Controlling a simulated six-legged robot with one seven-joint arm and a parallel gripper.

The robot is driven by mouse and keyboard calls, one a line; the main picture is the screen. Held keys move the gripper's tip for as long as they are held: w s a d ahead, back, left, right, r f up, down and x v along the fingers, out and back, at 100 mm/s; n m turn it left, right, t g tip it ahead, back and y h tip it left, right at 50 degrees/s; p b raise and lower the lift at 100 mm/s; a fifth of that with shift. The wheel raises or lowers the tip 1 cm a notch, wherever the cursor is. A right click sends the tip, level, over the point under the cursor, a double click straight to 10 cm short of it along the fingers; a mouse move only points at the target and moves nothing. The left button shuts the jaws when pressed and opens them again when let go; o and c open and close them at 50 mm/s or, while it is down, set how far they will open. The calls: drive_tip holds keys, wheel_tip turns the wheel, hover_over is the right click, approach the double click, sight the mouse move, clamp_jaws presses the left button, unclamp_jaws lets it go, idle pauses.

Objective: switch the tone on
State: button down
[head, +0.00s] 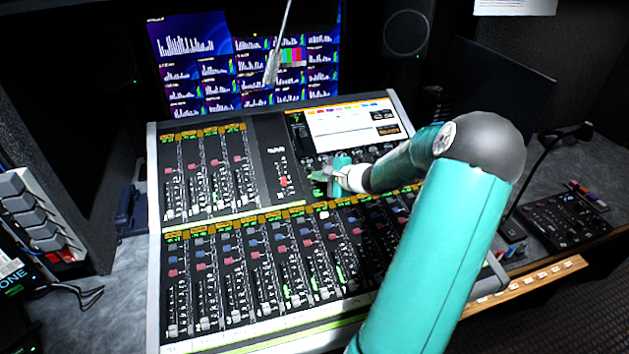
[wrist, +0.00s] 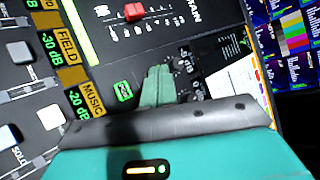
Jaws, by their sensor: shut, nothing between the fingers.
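My gripper (head: 326,176) is over the upper middle of the mixing console (head: 152,190), below its screen, with fingers together and empty. In the wrist view the closed green fingers (wrist: 157,85) point at the panel; I cannot tell whether they touch it. Just left of them is a small green-lit button (wrist: 123,91) with lettering too small to read. I cannot tell which control is the tone switch. At the head view's left edge, a dark box with a cut-off label (head: 12,278) ending in "ONE" shows small green text.
A red main fader (head: 283,182) is near my gripper; it also shows in the wrist view (wrist: 134,12). A row of large grey switches (head: 30,208) stands at left. Monitors (head: 200,60) with a colour-bar tile are behind. A small control panel (head: 562,222) lies at right.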

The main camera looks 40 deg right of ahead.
drive_tip(key=shift+w+f, duration=0.1)
drive_tip(key=shift+f, duration=0.2)
drive_tip(key=shift+w+d+f, duration=0.1)
drive_tip(key=shift+f, duration=0.25)
idle(0.7)
drive_tip(key=shift+r, duration=0.15)
drive_tip(key=shift+s+r, duration=0.25)
drive_tip(key=shift+r, duration=0.35)
drive_tip(key=shift+s+a+r, duration=0.2)
drive_tip(key=shift+s+r, duration=0.1)
drive_tip(key=shift+r, duration=0.45)
drive_tip(key=shift+s+a+r, duration=0.2)
drive_tip(key=shift+s+r, duration=0.05)
drive_tip(key=shift+r, duration=0.55)
drive_tip(key=shift+s+a+r, duration=0.2)
drive_tip(key=shift+s+r, duration=0.1)
drive_tip(key=shift+r, duration=0.45)
